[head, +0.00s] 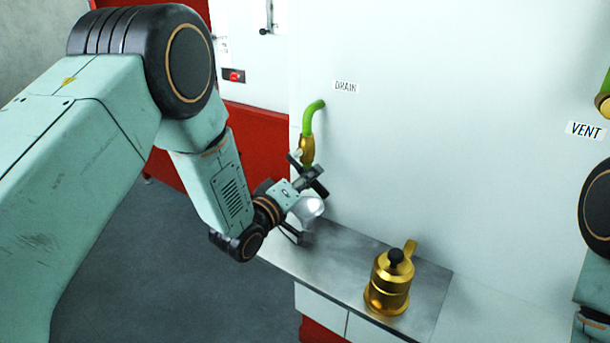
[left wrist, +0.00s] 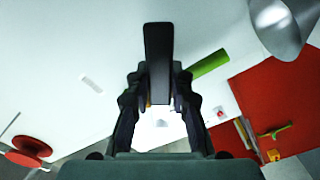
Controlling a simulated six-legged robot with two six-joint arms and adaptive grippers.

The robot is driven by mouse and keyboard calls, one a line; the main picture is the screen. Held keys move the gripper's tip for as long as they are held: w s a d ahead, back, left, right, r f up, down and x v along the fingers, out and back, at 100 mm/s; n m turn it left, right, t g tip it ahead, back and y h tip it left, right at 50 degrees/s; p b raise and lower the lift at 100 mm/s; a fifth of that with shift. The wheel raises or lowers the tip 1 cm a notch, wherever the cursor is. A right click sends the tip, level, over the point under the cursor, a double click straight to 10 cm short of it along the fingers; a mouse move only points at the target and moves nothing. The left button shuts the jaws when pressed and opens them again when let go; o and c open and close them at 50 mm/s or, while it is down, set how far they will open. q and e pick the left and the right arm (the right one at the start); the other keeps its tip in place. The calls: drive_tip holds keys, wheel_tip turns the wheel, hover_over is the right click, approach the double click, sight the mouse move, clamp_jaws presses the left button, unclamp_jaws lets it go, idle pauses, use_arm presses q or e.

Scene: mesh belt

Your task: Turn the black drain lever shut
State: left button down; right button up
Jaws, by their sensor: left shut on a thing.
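The black drain lever (left wrist: 158,55) is a flat dark bar in the left wrist view, pointing up the picture from between my fingers. My left gripper (left wrist: 160,98) is shut on it. In the head view my left gripper (head: 308,178) is at the lever, just below the brass drain valve (head: 307,150). The valve hangs on a green pipe (head: 312,114) from the white wall, beside the DRAIN label (head: 345,87). The gripper hides much of the lever there, so its exact angle is hard to tell. My right gripper is out of view.
A shiny grey rounded object (head: 308,209) is close below my left gripper. A brass pot with a black knob (head: 388,285) stands on the metal shelf (head: 335,262). A VENT label (head: 585,130) is at the right. Red panels (head: 255,122) are behind my left arm.

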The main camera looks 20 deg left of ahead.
use_arm(q)
drive_tip(key=r+n+p, duration=0.1)
drive_tip(key=n+p, duration=0.1)
drive_tip(key=n, duration=0.1)
drive_tip(key=shift+s+d+r, duration=0.15)
drive_tip(key=shift+d+r, duration=0.2)
drive_tip(key=shift+r, duration=0.05)
drive_tip(key=shift+d+r+n+p, duration=0.1)
drive_tip(key=shift+r+n+p, duration=0.3)
drive_tip(key=shift+n, duration=0.5)
drive_tip(key=shift+r+n+p, duration=0.25)
drive_tip(key=shift+n+p, duration=0.2)
drive_tip(key=shift+n, duration=0.45)
drive_tip(key=c, duration=1.2)
unclamp_jaws()
drive_tip(key=shift+r, duration=0.1)
drive_tip(key=shift+o, duration=0.2)
drive_tip(key=v, duration=1.2)
